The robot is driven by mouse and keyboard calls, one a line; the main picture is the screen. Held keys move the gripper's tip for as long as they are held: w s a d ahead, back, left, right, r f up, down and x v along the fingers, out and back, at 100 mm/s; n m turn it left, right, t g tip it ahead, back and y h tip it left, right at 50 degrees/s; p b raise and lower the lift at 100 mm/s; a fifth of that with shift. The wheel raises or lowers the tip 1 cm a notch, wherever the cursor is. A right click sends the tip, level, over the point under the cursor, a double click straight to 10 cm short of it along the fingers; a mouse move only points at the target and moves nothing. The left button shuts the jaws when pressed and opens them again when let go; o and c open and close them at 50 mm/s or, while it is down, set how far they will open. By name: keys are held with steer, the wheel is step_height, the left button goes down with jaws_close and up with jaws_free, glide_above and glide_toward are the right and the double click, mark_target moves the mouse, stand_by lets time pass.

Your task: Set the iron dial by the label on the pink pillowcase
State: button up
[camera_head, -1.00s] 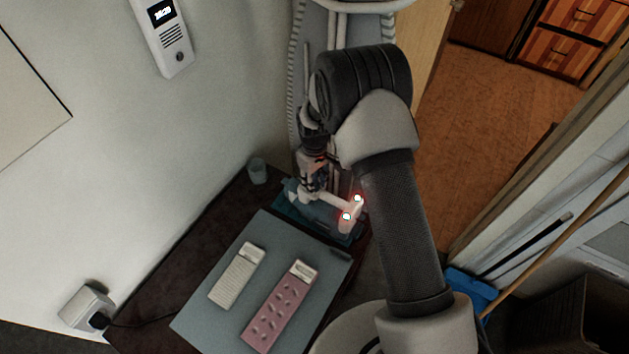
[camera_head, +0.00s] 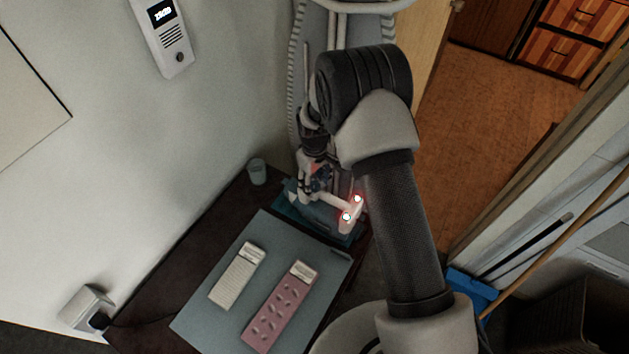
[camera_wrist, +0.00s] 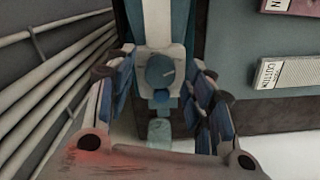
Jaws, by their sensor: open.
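The pink pillowcase (camera_head: 279,311) lies folded on the ironing mat in the head view, with a pale label (camera_head: 303,270) at its upper end. In the wrist view only a corner of that label (camera_wrist: 290,5) shows at the top edge, its word cut off. The iron (camera_head: 318,212) stands at the mat's far end, partly hidden by my arm. Its round blue-grey dial (camera_wrist: 160,69) shows in the wrist view with a small light mark. My gripper (camera_wrist: 160,92) is open above the iron, one finger on each side of the dial; contact is unclear.
A white pillowcase (camera_head: 237,276) with its own label (camera_wrist: 282,72) lies left of the pink one. A small cup (camera_head: 257,171) stands by the wall. A ribbed rack (camera_wrist: 50,85) is left in the wrist view.

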mark_target(315, 184)
step_height(315, 184, up, 12)
stand_by(0.4)
